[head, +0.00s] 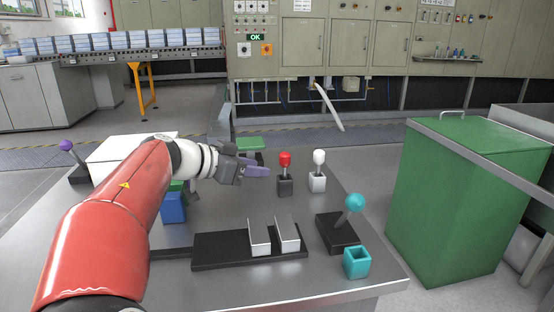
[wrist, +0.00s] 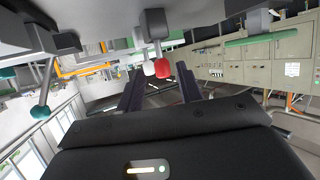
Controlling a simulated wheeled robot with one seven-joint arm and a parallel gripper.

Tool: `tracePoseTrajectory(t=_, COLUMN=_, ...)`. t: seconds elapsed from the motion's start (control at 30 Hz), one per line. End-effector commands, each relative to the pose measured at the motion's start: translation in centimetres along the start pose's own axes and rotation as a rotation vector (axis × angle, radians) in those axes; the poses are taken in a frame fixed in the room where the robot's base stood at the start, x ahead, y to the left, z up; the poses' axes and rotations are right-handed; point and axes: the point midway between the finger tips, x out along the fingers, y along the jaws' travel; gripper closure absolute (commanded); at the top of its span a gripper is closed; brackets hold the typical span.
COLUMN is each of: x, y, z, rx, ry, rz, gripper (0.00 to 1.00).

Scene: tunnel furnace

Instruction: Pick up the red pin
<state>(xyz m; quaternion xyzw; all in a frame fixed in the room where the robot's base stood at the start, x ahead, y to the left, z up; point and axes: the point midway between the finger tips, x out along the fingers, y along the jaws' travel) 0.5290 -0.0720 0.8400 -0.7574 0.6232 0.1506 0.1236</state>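The red pin (head: 285,159) stands upright in a small black block (head: 285,185) on the grey table. In the wrist view, which is turned over, the red pin (wrist: 162,68) shows between and beyond my two fingers. My gripper (head: 262,166) is left of the red pin at about the height of its head, fingers pointing right toward it. The fingers are apart with nothing between them in the wrist view (wrist: 159,83). A gap remains between the fingertips and the pin.
A white pin (head: 319,157) in a white block stands just right of the red pin. A teal-knobbed stick (head: 354,202), a teal cup (head: 357,262) and a black tray (head: 222,251) with two white plates are nearer. A blue box (head: 173,207) is beside my arm.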

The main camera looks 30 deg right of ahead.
Motion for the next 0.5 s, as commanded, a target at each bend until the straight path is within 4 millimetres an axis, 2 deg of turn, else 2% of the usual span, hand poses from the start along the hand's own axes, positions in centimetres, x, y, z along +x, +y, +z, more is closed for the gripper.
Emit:
tracePoseTrajectory(t=0.27, x=3.0, y=0.1, z=0.1, rx=0.000, ry=-0.002, rz=0.004, gripper=0.64)
tracePoseTrajectory(t=0.5, x=6.5, y=0.2, z=0.3, rx=0.001, ry=-0.001, rz=0.005, gripper=0.64)
